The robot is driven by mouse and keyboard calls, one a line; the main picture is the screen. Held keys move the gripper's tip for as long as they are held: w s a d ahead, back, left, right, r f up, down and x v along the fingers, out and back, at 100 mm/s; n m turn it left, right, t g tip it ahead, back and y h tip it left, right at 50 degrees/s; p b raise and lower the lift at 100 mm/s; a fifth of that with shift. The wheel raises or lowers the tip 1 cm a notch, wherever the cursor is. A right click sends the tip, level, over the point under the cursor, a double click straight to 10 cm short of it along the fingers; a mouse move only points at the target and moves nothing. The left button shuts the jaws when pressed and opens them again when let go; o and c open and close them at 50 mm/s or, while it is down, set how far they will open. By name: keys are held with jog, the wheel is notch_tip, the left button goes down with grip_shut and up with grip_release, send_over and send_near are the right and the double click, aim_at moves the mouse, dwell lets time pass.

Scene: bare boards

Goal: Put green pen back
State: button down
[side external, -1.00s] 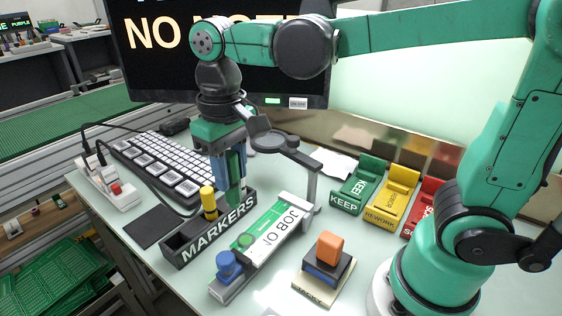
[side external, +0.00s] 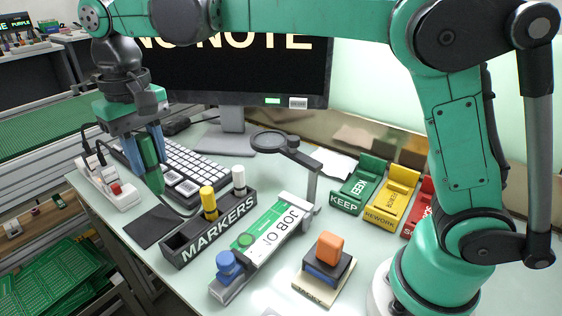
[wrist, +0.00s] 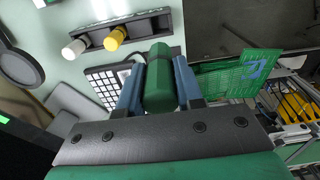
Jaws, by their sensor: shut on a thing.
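My gripper (side external: 146,150) is shut on the green pen (side external: 151,172), which hangs roughly upright between the blue fingers, above the left end of the desk near the keyboard. In the wrist view the pen (wrist: 158,82) sits between both fingers. The dark MARKERS holder (side external: 183,252) stands to the right of my gripper and lower in the side view. A yellow pen (side external: 208,203) and a white pen (side external: 239,180) stand in it. Its near left part looks empty. The holder also shows at the top of the wrist view (wrist: 153,27), apart from the held pen.
The keyboard (side external: 190,165) and a power strip (side external: 112,190) lie close to my gripper. A magnifier on a stand (side external: 311,190), a JOB ON board (side external: 268,232), a stamp (side external: 328,258) and KEEP and REWORK trays (side external: 391,200) are to the right. A dark pad (side external: 150,227) lies left of the holder.

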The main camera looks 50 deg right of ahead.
notch_tip(320, 180, down, 14)
jog(key=shift+f, duration=0.1)
dwell(0.5)
jog(key=c, duration=0.6)
grip_release()
jog(key=shift+f, duration=0.1)
